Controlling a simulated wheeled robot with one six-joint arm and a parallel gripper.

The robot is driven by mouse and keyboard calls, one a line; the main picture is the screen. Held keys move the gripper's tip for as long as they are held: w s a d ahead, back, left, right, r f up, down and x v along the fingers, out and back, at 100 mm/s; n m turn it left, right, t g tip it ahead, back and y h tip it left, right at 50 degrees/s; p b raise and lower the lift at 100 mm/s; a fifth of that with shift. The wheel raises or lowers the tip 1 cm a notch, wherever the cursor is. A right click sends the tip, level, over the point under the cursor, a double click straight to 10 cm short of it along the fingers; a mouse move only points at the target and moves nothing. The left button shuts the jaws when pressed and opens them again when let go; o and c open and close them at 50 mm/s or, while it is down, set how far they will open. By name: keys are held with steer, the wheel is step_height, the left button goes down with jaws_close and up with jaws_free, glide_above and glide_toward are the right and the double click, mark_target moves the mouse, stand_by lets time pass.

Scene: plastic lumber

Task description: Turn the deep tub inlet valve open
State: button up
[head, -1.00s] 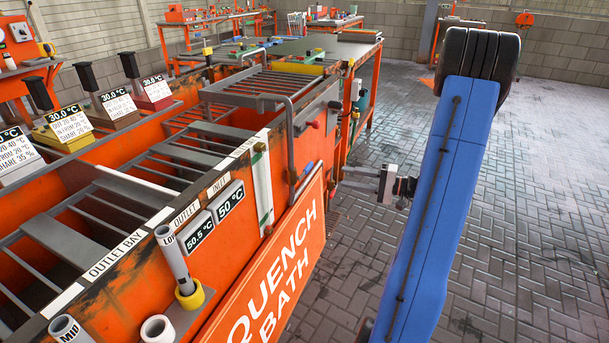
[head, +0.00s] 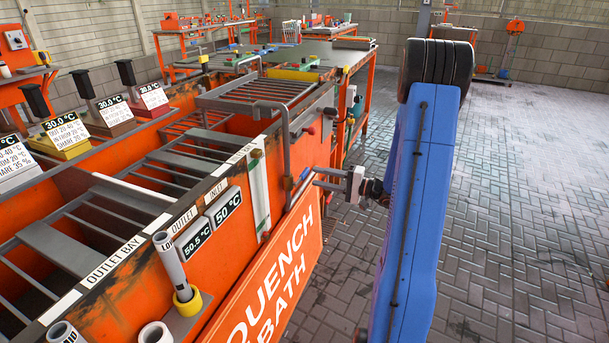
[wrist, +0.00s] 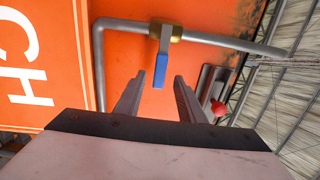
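In the wrist view a valve with a brass body (wrist: 166,32) sits on a grey pipe against the orange bath wall. Its blue lever (wrist: 160,71) points across the pipe, toward me. My gripper (wrist: 159,82) is open, with the lever's end between and just ahead of its two fingertips; no contact is evident. In the head view my gripper (head: 316,177) reaches left toward the pipe's brass fitting (head: 288,183) on the bath's right end. No label naming the valve is readable.
A red knob (wrist: 218,107) on a grey plate is right of the fingers. The orange QUENCH BATH panel (head: 278,285) lies along the tank's side. The grey bent pipe (head: 285,125) rises over the tank rim. Paved floor (head: 520,220) to the right is open.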

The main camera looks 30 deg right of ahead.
mark_target(307, 174)
steer(key=x, duration=0.6)
steer(key=shift+w+a, duration=0.15)
steer(key=shift+w, duration=0.05)
jaws_close()
